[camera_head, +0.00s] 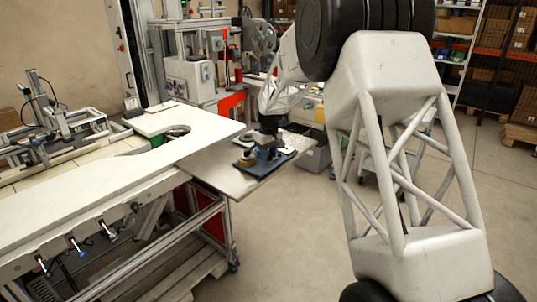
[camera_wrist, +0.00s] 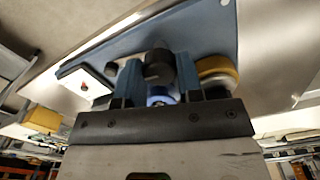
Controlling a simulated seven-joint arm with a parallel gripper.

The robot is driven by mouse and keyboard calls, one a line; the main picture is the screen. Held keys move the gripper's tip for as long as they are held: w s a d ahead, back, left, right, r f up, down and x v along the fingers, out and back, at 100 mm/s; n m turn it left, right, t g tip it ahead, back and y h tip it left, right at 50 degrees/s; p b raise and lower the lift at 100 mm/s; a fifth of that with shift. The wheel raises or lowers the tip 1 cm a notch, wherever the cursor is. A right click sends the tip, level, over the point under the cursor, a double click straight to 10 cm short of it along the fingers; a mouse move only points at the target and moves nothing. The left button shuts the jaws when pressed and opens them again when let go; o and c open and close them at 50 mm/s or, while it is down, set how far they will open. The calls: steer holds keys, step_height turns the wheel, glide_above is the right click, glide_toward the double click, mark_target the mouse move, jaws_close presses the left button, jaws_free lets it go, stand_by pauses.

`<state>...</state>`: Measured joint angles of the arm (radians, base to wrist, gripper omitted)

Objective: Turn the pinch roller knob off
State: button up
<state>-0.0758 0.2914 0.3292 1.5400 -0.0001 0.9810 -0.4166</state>
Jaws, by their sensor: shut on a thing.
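A blue tape device plate (camera_wrist: 215,32) fills the upper part of the wrist view, which is tilted. A dark round knob (camera_wrist: 158,67), seemingly the pinch roller knob, sits between the two blue fingers of my gripper (camera_wrist: 158,82). The fingers are shut on it from both sides. A bright blue round part (camera_wrist: 160,96) shows just below the knob. In the head view my gripper (camera_head: 267,147) is down at the small blue device (camera_head: 264,163). There the knob is hidden, and its turned position cannot be told.
A yellow-rimmed reel (camera_wrist: 218,74) is close to the right finger. A white block with a red spot (camera_wrist: 92,82) lies left of the fingers. The device rests on a metal shelf (camera_head: 225,178) beside a long pale workbench (camera_head: 90,208). Open floor lies in front.

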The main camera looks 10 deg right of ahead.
mark_target(269, 155)
stand_by(0.3)
steer(key=o, duration=0.9)
steer(key=shift+r, duration=0.15)
steer(key=shift+r, duration=3.8)
steer(key=shift+s, duration=0.1)
